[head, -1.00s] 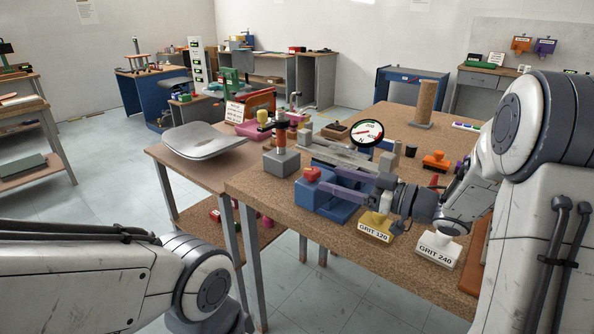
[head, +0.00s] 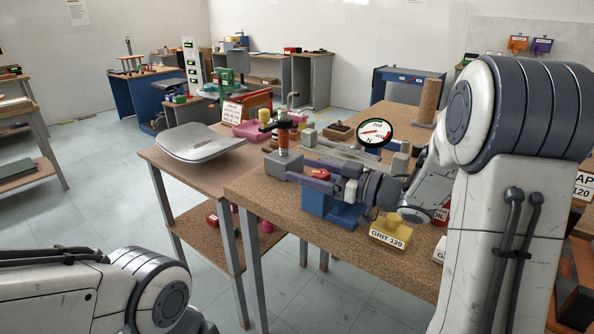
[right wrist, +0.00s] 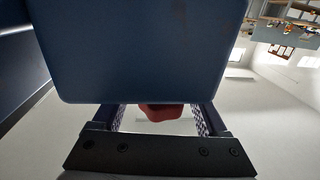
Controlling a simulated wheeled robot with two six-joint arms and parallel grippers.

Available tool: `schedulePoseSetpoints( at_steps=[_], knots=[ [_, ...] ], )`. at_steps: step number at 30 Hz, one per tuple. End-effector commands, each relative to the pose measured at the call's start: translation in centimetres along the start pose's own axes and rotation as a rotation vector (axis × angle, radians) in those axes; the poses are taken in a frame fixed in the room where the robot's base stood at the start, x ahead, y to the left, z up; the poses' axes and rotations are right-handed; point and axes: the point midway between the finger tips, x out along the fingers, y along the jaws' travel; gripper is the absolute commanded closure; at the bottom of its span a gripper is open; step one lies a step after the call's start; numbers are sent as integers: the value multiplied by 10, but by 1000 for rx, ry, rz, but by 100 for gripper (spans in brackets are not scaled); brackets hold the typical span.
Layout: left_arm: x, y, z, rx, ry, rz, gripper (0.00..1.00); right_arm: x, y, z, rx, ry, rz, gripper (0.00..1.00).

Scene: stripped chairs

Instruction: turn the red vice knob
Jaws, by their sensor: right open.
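The red vice knob (head: 320,174) sits at the vice, partly hidden by my right gripper in the head view. The blue vice (head: 332,210) stands at the front edge of the brown workbench. My right gripper (head: 299,171) is open, its two purple-grey fingers reaching left along both sides of the knob. In the right wrist view the red knob (right wrist: 162,112) shows between the two fingers, below the dark blue vice body (right wrist: 150,50) that fills the upper middle. I cannot tell whether either finger touches the knob. My left arm shows at lower left, but its gripper is out of view.
A yellow GRIT 120 block (head: 390,232) stands close right of the vice. A grey block with an orange-red post (head: 284,145) stands behind left. A round dial gauge (head: 375,132) stands behind. A grey chair seat (head: 200,142) lies on the table at left.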

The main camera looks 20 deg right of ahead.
Motion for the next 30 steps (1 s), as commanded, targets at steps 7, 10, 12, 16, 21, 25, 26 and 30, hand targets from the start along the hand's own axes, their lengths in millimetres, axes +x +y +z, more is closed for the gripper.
schedulePoseSetpoints(
  at_steps=[7, 10, 12, 16, 21, 25, 26, 30],
  knots=[
    [0, 0, 0, 0, 0, 0, 50, 0, 0, 0, 0, 0, -1, 66],
    [0, 0, 0, 0, 0, 0, 50, 0, 0, 0, 0, 0, 0, 100],
    [0, 0, 0, 0, 0, 0, 50, 0, 0, 0, 0, 0, 0, 100],
    [0, 0, 0, 0, 0, 0, 50, 0, 0, 0, 0, 0, 9, 100],
    [1, 0, 0, 0, 0, 0, 50, 0, 1, 0, -1, -1, 54, 100],
    [3, 0, 0, 0, 0, 0, 50, 0, 3, 0, 0, 0, 125, 100],
    [4, 0, 0, 0, 0, 0, 50, 0, 4, 0, -2, 0, 146, 100],
    [9, -1, 0, 0, 0, 0, 50, -1, 7, 1, 0, 0, 260, 100]
  ],
)
